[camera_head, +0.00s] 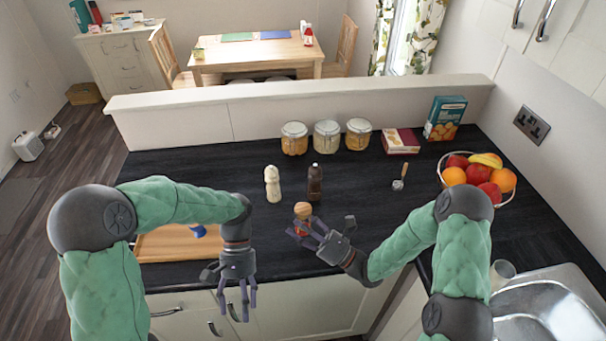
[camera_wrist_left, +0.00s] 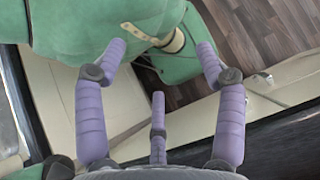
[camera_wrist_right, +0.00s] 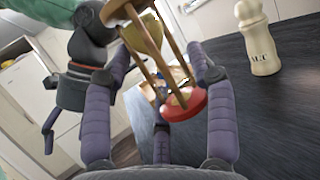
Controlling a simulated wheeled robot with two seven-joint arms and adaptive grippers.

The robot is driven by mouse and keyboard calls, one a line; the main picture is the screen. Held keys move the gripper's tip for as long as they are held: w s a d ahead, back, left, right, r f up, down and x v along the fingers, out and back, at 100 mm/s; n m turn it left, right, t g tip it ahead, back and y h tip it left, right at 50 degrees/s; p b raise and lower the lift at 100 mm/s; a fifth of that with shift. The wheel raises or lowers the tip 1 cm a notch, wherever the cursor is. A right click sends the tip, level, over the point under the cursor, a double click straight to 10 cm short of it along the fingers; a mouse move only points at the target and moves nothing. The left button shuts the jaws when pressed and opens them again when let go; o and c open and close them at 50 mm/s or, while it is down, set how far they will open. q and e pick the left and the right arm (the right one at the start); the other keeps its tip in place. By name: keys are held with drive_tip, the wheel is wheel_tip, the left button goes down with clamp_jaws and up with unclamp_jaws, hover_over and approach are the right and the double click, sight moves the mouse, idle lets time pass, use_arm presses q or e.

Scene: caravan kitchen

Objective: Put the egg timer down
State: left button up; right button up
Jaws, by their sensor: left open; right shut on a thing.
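The egg timer (camera_head: 303,212) is a small sand timer with wooden ends and posts and a red part low down. My right gripper (camera_head: 313,236) is shut on it over the dark worktop, in front of the salt and pepper mills. In the right wrist view the egg timer (camera_wrist_right: 165,75) stands tilted between the purple fingers, with its red end (camera_wrist_right: 183,104) nearest the worktop. I cannot tell whether it touches the worktop. My left gripper (camera_head: 238,298) is open and empty, hanging in front of the worktop's front edge; its spread fingers show in the left wrist view (camera_wrist_left: 158,95).
A pale salt mill (camera_head: 272,184) and a dark pepper mill (camera_head: 314,183) stand behind the timer. Jars (camera_head: 327,136), boxes (camera_head: 401,141) and a fruit basket (camera_head: 479,178) line the back and right. A wooden board (camera_head: 165,246) lies left. The worktop right of the pepper mill (camera_head: 355,190) is clear.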

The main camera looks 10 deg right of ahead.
use_arm(q)
drive_tip(key=w+r+m, duration=0.1)
drive_tip(key=w+r, duration=0.2)
drive_tip(key=r, duration=0.2)
drive_tip(key=m+t, duration=0.9)
drive_tip(key=m, duration=0.2)
approach(303, 208)
wheel_tip(303, 208, down, 10)
drive_tip(key=shift+s+a+f, duration=0.1)
drive_tip(key=shift+f, duration=0.05)
drive_tip(key=c, duration=1.1)
drive_tip(key=o, duration=1.1)
